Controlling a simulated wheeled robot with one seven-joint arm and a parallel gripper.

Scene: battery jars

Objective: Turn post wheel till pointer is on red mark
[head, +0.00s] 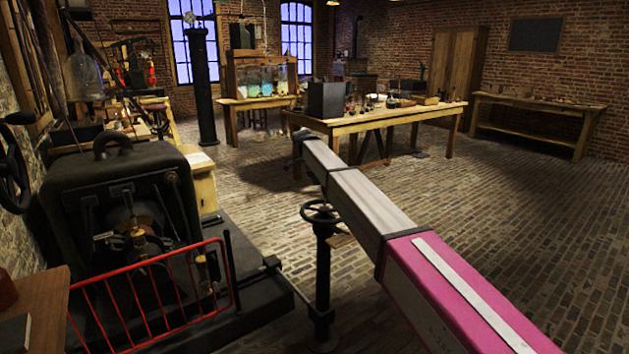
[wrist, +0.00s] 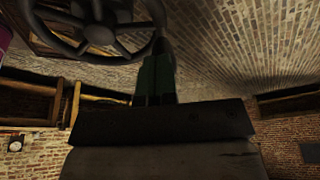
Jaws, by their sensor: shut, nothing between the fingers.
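The post wheel (head: 321,211) is a dark spoked handwheel lying flat on top of a dark upright post (head: 323,275), left of my arm in the head view. A small wooden plate (head: 341,241) sticks out beside the post just below the wheel. I cannot make out a pointer or a red mark. In the wrist view the wheel (wrist: 98,33) is large at the top left. My gripper (wrist: 163,50) is shut and empty, its dark fingers close by the right side of the wheel's rim. I cannot tell whether they touch it.
A dark machine (head: 120,185) behind a red railing (head: 150,262) stands to the left of the post. A wooden workbench (head: 390,118) with several items stands beyond my arm. The brick floor (head: 520,215) on the right is clear.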

